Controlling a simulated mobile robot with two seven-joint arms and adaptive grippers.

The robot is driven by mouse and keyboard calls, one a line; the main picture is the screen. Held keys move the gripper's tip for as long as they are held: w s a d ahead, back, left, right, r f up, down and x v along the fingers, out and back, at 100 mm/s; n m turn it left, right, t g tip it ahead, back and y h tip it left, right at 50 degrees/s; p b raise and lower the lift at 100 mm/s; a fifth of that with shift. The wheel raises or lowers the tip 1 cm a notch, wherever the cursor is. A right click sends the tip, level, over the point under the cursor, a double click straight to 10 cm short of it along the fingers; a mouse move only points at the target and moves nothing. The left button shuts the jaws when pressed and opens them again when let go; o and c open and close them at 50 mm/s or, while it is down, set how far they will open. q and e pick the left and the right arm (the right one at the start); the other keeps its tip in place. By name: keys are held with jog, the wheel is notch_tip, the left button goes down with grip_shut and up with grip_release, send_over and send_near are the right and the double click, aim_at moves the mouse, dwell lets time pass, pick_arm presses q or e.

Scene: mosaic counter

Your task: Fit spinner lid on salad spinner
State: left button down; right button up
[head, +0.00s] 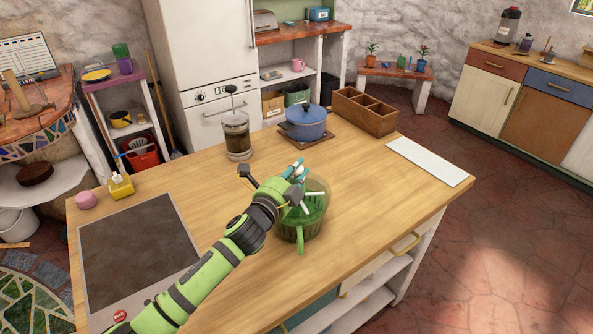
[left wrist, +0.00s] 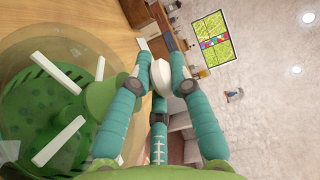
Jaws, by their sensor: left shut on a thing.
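The salad spinner (head: 291,228) stands on the wooden counter, a see-through bowl with green ribs inside and a green handle pointing to the front. Over its top is a see-through round piece with short white bars, which looks like the spinner lid (head: 318,185). In the left wrist view the green perforated disc and white bars (left wrist: 58,142) fill the left side. My left gripper (head: 299,172) is over the spinner's back edge, its teal fingers shut on a small white knob (left wrist: 160,75). The gripper hides part of the rim; I cannot tell whether the lid is seated. My right gripper is not in view.
A dark cooktop (head: 140,250) lies at the left. A French press (head: 236,137), a blue pot (head: 306,124) on a trivet, and a wooden divided box (head: 363,113) stand along the back. A white board (head: 429,161) lies at the right. The counter right of the spinner is clear.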

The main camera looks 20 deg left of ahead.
pick_arm(q)
jog(key=shift+f+b, duration=0.45)
jog(key=shift+f, duration=0.15)
jog(key=c, duration=1.1)
grip_release()
jog(key=shift+s, duration=0.1)
jog(key=s, duration=0.4)
jog(key=s+a, duration=0.1)
jog(key=s, duration=0.2)
jog(key=s+a, duration=0.1)
jog(key=s, duration=0.3)
jog(key=shift+s, duration=0.35)
